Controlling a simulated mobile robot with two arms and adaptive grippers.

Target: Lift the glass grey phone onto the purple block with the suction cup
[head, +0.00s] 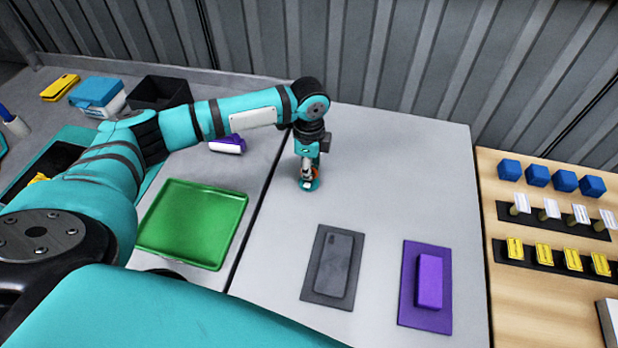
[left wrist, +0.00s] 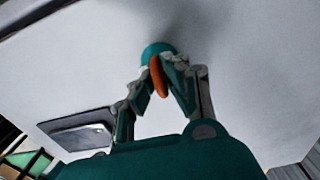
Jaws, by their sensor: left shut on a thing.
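The grey phone (head: 334,264) lies flat on a dark grey mat (head: 311,288); it also shows in the left wrist view (left wrist: 84,139). The purple block (head: 430,283) stands on a purple mat (head: 411,305) to the right of the phone. My left gripper (head: 308,168) points down above the grey table, behind the phone. It is shut on the suction cup (head: 309,185). In the left wrist view the suction cup (left wrist: 156,50) shows a teal round body and an orange part between the fingers. Whether it touches the table is unclear. My right gripper is out of view.
A green tray (head: 240,228) lies left of the seam between tables. A purple and white object (head: 228,144) and a black bin (head: 160,93) are behind it. A wooden table (head: 485,200) at right carries blue cubes (head: 537,176) and yellow pieces (head: 544,254). Grey table around the phone is clear.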

